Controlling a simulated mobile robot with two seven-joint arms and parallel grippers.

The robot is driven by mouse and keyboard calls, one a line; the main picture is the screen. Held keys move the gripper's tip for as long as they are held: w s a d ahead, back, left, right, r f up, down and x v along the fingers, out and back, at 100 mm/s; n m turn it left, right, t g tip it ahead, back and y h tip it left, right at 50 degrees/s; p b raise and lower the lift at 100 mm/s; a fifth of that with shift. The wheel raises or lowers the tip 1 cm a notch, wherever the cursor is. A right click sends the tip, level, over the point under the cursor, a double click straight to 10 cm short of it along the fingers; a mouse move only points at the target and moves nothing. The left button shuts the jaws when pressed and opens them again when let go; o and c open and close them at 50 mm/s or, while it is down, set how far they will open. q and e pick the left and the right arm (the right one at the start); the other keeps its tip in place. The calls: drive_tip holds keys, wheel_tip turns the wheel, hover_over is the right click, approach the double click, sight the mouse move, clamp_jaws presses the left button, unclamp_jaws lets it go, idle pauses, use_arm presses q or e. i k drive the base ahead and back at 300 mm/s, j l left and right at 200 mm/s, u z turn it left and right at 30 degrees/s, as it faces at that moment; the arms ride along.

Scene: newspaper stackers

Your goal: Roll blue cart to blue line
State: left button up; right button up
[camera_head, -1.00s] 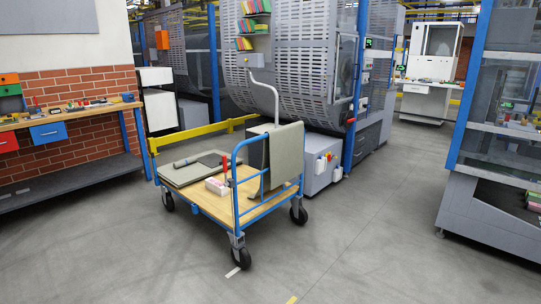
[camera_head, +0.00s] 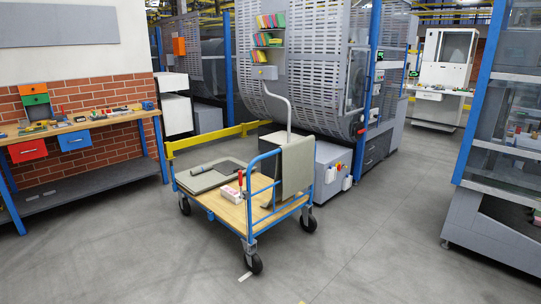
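The blue cart (camera_head: 226,212) stands on the grey floor left of centre, in front of a large grey machine. It has a wooden deck, black wheels and a blue tubular handle frame (camera_head: 263,190) at its right end with a grey panel against it. Flat grey sheets (camera_head: 208,177), a dark flat item, a small white box (camera_head: 232,194) and a red-handled tool lie on or stand at the deck. A short white floor mark (camera_head: 244,277) lies beside the front wheel. I see no blue line on the floor. Neither of my grippers is in view.
A workbench (camera_head: 75,129) with red and blue drawers stands at the left wall. A yellow rail (camera_head: 212,137) runs behind the cart. The grey machine (camera_head: 300,75) stands behind it. A blue-framed glass cabinet (camera_head: 495,200) is at the right. Open floor (camera_head: 375,235) lies between cart and cabinet.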

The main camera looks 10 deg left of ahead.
sight(266, 202)
drive_tip(key=i+z, duration=0.1)
drive_tip(key=i, duration=0.45)
drive_tip(key=i+j+z, duration=0.1)
drive_tip(key=i, duration=0.4)
drive_tip(key=i+j, duration=0.15)
drive_tip(key=i, duration=0.35)
drive_tip(key=i+j+z, duration=0.15)
drive_tip(key=i, duration=0.4)
drive_tip(key=i+j+z, duration=0.1)
drive_tip(key=i, duration=0.4)
drive_tip(key=i+j+z, duration=0.1)
drive_tip(key=i+j, duration=0.15)
drive_tip(key=i, duration=0.25)
